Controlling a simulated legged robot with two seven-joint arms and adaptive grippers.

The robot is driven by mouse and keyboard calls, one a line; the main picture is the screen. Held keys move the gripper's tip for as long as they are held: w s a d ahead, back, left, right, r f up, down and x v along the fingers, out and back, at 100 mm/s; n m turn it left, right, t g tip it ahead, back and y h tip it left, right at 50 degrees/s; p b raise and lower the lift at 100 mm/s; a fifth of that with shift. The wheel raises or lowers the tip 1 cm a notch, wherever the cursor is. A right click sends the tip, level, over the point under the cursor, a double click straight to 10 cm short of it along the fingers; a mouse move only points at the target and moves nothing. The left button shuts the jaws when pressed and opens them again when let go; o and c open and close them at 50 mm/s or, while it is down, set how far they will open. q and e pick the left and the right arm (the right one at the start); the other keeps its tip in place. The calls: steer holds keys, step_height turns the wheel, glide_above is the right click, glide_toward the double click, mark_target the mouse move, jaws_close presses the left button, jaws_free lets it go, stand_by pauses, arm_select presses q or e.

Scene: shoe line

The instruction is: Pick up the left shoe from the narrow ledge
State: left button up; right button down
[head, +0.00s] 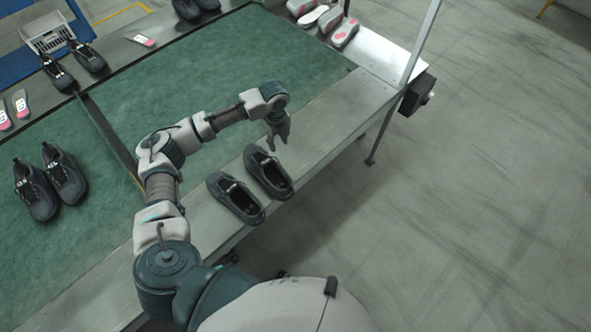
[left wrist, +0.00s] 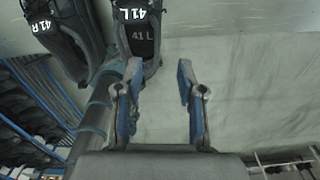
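Two dark grey shoes stand side by side on the narrow ledge (head: 318,128). The left shoe (head: 268,172), marked 41 L, is the one farther right in the head view. It also shows at the top of the left wrist view (left wrist: 137,40), partly cut off. The right shoe (head: 234,197), marked 41 R, stands to its left and shows in the left wrist view (left wrist: 62,35). My left gripper (head: 277,145) is open and empty, just beyond the left shoe in the head view. Its fingers (left wrist: 158,78) are apart. My right gripper is not in view.
The green conveyor surface (head: 200,70) runs beside the ledge, with another dark pair (head: 50,185) on it. More shoes and pink-marked insoles (head: 341,33) lie along the far side. A frame post (head: 417,45) rises at the ledge's far end. Open floor lies to the right.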

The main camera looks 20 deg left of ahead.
mark_target(280, 163)
arm_select(q)
step_height(280, 163, down, 11)
steer(key=shift+w+d+r, duration=0.1)
steer(key=shift+w+r, duration=0.05)
steer(key=shift+r, duration=0.05)
steer(key=f, duration=0.6)
steer(key=shift+a+f+b, duration=0.25)
steer(key=shift+a+b, duration=0.05)
steer(key=shift+d, duration=0.15)
jaws_close()
steer(key=shift+r, duration=0.1)
